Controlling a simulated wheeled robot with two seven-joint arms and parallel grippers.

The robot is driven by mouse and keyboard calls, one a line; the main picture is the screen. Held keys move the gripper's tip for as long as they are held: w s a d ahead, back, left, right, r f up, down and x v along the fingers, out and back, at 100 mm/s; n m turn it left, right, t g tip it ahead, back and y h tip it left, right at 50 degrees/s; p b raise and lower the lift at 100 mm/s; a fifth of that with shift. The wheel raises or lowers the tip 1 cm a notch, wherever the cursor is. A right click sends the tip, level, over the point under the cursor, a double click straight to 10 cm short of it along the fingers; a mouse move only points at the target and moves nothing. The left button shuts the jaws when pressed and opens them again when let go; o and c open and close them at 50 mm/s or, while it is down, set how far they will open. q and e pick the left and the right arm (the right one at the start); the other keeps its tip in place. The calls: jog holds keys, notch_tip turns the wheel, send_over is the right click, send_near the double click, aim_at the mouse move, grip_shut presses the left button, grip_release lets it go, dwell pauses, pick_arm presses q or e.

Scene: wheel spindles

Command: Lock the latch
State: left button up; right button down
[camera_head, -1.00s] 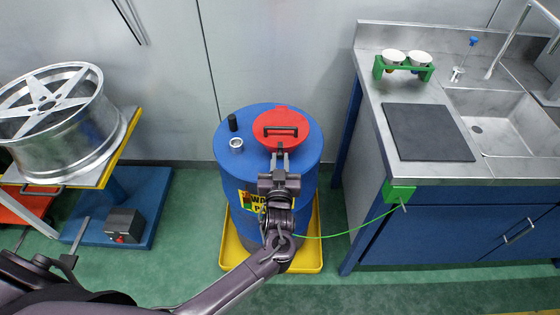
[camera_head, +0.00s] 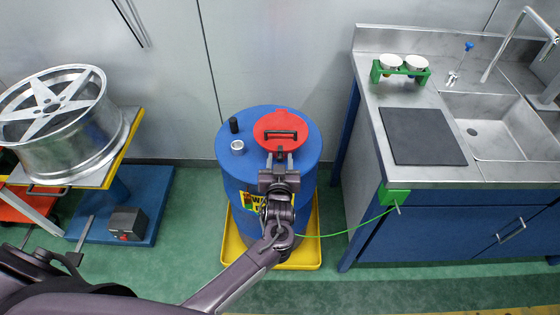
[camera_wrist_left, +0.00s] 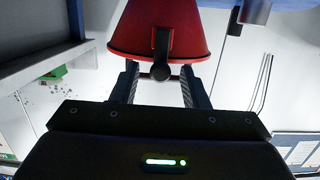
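The blue drum (camera_head: 235,180) stands upright with a round red lid (camera_head: 270,122) on top and a black handle bar on the lid. In the left wrist view the red lid part (camera_wrist_left: 190,25) fills the top centre, and a black latch (camera_wrist_left: 161,45) with a round knob hangs at its near edge. My left gripper (camera_head: 280,158) is at the near side of the lid. In the wrist view its fingers (camera_wrist_left: 159,76) are apart, one on each side of the latch knob, with gaps visible. Whether the latch is locked cannot be told. My right gripper is out of view.
The drum stands in a yellow tray (camera_head: 235,248). A metal sink bench (camera_head: 365,150) is to the right, with a green cable (camera_head: 345,231) running from it towards the drum. A wheel (camera_head: 60,120) rests on a stand at left. A black cap and a silver cap stand on the drum top.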

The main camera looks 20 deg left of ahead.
pick_arm(q)
jog(key=shift+s, duration=0.1)
jog(key=v, duration=0.7)
jog(key=shift+s+d, duration=0.15)
jog(key=shift+s, duration=0.15)
jog(key=s+a+f+m+g+h, duration=0.1)
jog(key=s+f+m+g, duration=0.1)
jog(key=s+f, duration=0.5)
jog(key=s+a+f+m+g+h, duration=0.1)
jog(key=s+f+g, duration=0.1)
jog(key=f, duration=1)
jog(key=s+a+f+m+g+h, duration=0.1)
jog(key=s+f+m+g, duration=0.15)
jog(key=s+f, duration=0.45)
jog(key=s+a+f+g, duration=0.1)
jog(key=s+f+g, duration=0.1)
jog(key=s+f, duration=0.3)
jog(key=s+a+f+g+h, duration=0.1)
jog(key=s+f, duration=0.5)
jog(key=s, duration=0.6)
jog(key=s+a+f+g, duration=0.3)
jog(key=s+f+g, duration=0.2)
jog(key=s, duration=0.3)
jog(key=shift+s+f, duration=0.35)
